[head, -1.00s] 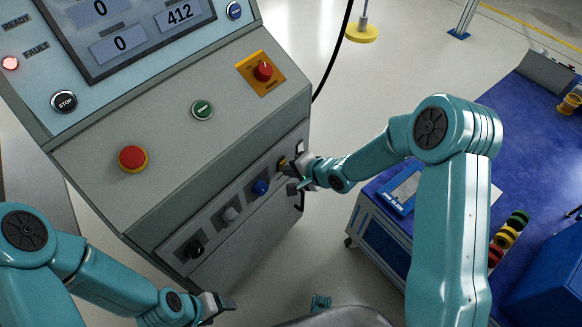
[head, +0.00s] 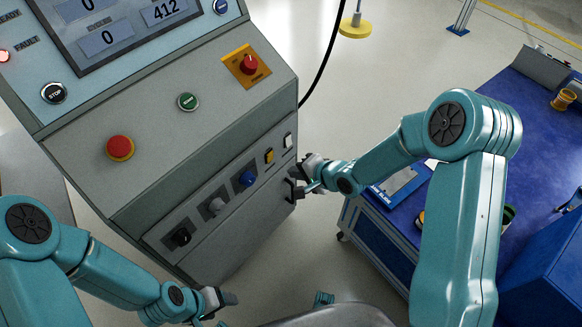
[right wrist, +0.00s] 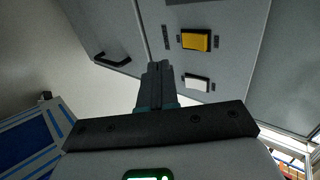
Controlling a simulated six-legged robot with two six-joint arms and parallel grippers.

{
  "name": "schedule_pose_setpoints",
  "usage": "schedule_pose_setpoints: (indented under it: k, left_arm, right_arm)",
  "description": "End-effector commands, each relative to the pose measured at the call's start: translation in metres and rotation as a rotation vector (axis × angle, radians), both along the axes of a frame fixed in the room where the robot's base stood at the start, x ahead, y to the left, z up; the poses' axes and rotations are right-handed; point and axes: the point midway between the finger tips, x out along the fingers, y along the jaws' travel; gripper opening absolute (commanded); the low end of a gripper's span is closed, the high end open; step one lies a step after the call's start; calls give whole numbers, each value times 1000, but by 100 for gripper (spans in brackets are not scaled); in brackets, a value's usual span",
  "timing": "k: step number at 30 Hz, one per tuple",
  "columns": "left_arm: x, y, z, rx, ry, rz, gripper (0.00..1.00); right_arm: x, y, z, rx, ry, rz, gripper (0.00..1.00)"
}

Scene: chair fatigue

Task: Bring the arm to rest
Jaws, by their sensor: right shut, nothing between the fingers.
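My right gripper (head: 298,178) is just off the right end of the control cabinet's front panel, near the yellow rocker switch (head: 269,156) and the white rocker switch (head: 288,141). Its fingers are shut and empty; they also show closed together in the right wrist view (right wrist: 158,82), apart from the yellow switch (right wrist: 195,41) and the white switch (right wrist: 196,82). My left gripper (head: 226,301) is at the bottom of the head view, in front of the cabinet's lower edge. Whether its fingers are open or shut is unclear.
The control cabinet (head: 160,160) fills the left, with a red button (head: 120,148), a green button (head: 188,101) and several knobs. A blue-topped workbench (head: 530,130) stands right, behind my right arm. A black cable (head: 325,55) hangs behind the cabinet. Floor between cabinet and bench is clear.

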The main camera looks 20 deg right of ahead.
Motion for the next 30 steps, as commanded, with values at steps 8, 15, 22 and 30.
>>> schedule_pose_setpoints:
  k: [8, 15, 22, 30]
  left_arm:
    - [0, 0, 14, 0, 1, 2, 68]
    - [0, 0, 17, 0, 0, 1, 68]
    - [0, 0, 23, 0, 0, 1, 68]
    - [0, 0, 106, 0, -1, 1, 68]
  right_arm:
    - [-36, -22, 30, -1, 2, 1, 0]
    - [-51, -30, 38, 0, 2, 2, 0]
    - [-53, -30, 44, 0, 2, 7, 0]
    - [-111, 31, 58, 41, 230, 77, 0]
